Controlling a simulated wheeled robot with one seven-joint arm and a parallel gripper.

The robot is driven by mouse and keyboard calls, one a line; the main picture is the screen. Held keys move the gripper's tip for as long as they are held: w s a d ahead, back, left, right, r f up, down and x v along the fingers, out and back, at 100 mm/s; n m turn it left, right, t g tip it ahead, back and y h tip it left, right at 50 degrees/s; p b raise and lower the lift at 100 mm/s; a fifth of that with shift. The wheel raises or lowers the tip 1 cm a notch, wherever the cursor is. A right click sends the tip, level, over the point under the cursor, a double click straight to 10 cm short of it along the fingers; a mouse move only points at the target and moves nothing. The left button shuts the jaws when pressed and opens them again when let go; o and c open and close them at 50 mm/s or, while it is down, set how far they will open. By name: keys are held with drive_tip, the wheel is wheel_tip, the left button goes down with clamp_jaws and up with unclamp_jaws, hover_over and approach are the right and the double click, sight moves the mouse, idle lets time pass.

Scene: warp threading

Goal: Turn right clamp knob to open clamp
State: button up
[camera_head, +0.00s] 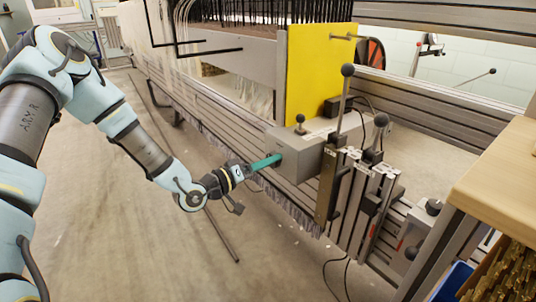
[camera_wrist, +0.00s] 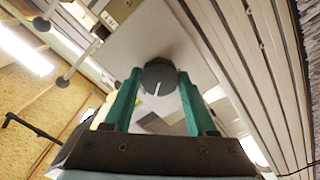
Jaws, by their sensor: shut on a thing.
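The right clamp knob (camera_wrist: 159,76) is a dark round knob with a white pointer line, on the end face of a grey clamp box (camera_head: 322,142). In the wrist view my gripper (camera_wrist: 158,80) has its two green fingers on either side of the knob, shut on it. The pointer line slants slightly, from upper right to lower left. In the head view my gripper (camera_head: 276,160) reaches the left end of the box, and its green fingers hide the knob there.
A yellow panel (camera_head: 317,70) stands behind the box. A black ball-topped lever (camera_head: 346,95) and metal profiles (camera_head: 360,190) stand to its right. A wooden tabletop (camera_head: 505,180) is at the right edge. The floor (camera_head: 130,230) below my arm is mostly open.

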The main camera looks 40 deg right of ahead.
drive_tip(key=n+p, duration=0.4)
drive_tip(key=n, duration=0.9)
drive_tip(key=shift+n, duration=0.3)
idle(0.4)
drive_tip(key=o, duration=1.4)
drive_tip(key=a, duration=0.7)
drive_tip(key=a+p, duration=0.1)
drive_tip(key=a, duration=0.2)
drive_tip(key=shift+w+a, duration=0.3)
drive_tip(key=shift+a, duration=0.1)
